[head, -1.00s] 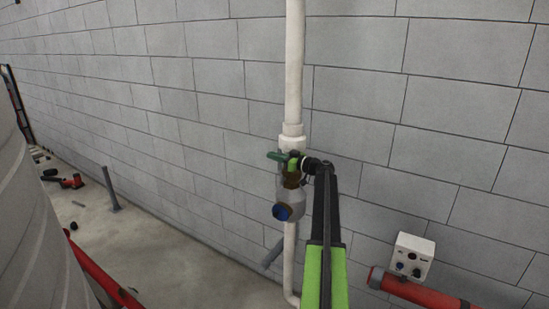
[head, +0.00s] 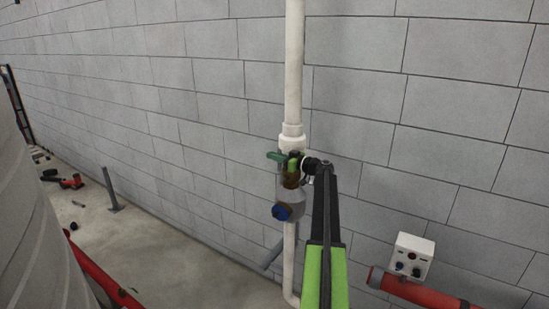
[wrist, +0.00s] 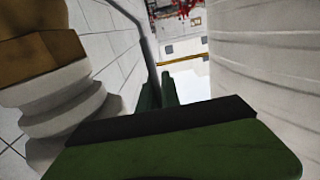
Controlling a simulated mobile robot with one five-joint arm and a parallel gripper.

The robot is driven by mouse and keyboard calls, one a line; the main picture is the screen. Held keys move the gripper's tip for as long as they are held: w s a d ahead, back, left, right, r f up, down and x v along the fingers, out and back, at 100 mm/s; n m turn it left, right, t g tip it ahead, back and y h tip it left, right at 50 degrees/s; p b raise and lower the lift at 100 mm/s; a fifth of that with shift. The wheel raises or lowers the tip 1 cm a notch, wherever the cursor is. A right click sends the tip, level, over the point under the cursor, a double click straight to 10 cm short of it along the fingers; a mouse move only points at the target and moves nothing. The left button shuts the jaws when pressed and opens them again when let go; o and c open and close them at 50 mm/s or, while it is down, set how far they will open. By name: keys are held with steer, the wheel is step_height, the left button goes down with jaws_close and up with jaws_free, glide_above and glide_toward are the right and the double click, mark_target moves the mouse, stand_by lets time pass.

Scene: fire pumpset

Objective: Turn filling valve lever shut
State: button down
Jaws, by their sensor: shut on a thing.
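The filling valve has a brass body (head: 291,181) on the white vertical pipe (head: 293,70) at the wall. Its brass part (wrist: 40,62) is at the left in the wrist view, above a white fitting (wrist: 62,103). My gripper (head: 275,156) reaches in from the right at the top of the valve, in front of the pipe. Its green fingers (wrist: 160,92) lie close together in the wrist view. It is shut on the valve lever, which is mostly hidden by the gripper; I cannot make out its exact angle.
A grey, blue-ended part (head: 282,211) sits below the brass body. A control box (head: 411,257) and a red pipe (head: 420,292) are at lower right. A large ribbed tank (head: 35,210) stands at the left. The floor (head: 150,250) between has an upright grey post (head: 110,190).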

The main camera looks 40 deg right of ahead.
steer(key=shift+a, duration=0.15)
steer(key=w+p, duration=0.1)
steer(key=g+p, duration=0.1)
steer(key=shift+w+a+f+p, duration=0.15)
steer(key=shift+w+f+p, duration=0.15)
steer(key=shift+w+p, duration=0.1)
steer(key=c, duration=1.6)
jaws_free()
steer(key=shift+a, duration=0.15)
steer(key=shift+o, duration=0.2)
steer(key=shift+s+d, duration=0.1)
steer(key=shift+d, duration=0.1)
steer(key=p+v, duration=0.1)
steer(key=v, duration=0.6)
steer(key=shift+s+r, duration=0.3)
steer(key=shift+r, duration=0.05)
